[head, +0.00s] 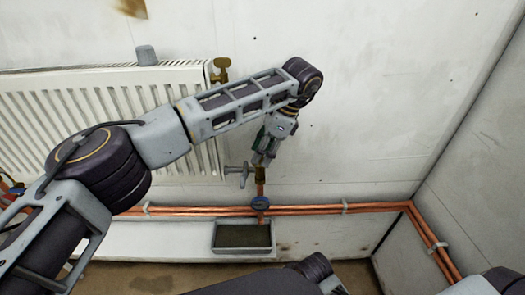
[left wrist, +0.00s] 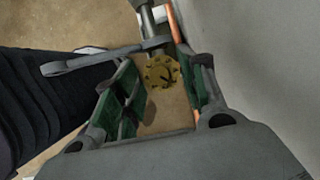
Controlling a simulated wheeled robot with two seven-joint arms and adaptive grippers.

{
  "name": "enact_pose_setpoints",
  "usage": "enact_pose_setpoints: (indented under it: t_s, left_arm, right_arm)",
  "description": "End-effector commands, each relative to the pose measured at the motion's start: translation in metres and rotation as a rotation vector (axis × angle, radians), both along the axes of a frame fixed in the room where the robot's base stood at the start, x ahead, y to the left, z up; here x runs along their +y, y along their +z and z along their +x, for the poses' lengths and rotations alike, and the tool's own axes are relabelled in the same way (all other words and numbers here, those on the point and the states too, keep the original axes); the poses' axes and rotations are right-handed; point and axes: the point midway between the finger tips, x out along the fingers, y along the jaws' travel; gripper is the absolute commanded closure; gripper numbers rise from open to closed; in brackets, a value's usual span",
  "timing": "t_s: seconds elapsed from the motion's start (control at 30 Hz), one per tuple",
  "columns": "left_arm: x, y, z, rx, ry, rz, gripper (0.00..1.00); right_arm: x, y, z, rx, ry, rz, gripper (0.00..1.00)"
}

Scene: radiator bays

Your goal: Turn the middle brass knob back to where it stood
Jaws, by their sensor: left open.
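A brass knob (head: 260,173) sits at the top of a short vertical copper pipe, right of the radiator. In the left wrist view the knob (left wrist: 159,71) is round with a notched rim and a small dark mark on its face. My left gripper (head: 266,156) reaches down to it from above. In the left wrist view its green-padded fingers (left wrist: 160,80) are spread, with the knob showing in the gap near the tips. I see no clear contact; the exact depth is hard to tell. My right gripper is not in view.
A white radiator (head: 90,105) stands left, with another brass fitting (head: 220,70) at its top corner. A grey handle (head: 240,172) is close left of the knob. The wall meets a corner at right.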

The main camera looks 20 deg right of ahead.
Motion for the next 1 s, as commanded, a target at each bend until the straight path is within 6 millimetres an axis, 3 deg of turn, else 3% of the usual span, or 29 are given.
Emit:
enact_pose_setpoints:
  t_s: [0.37, 1.0]
  left_arm:
    - [-0.004, 0.009, -0.001, -0.001, -0.001, 0.001, 0.59]
    - [-0.024, 0.06, -0.007, -0.002, 0.001, 0.001, 0.59]
  right_arm:
    - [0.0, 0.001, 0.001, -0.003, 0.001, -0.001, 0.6]
    - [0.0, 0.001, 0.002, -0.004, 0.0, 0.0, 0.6]
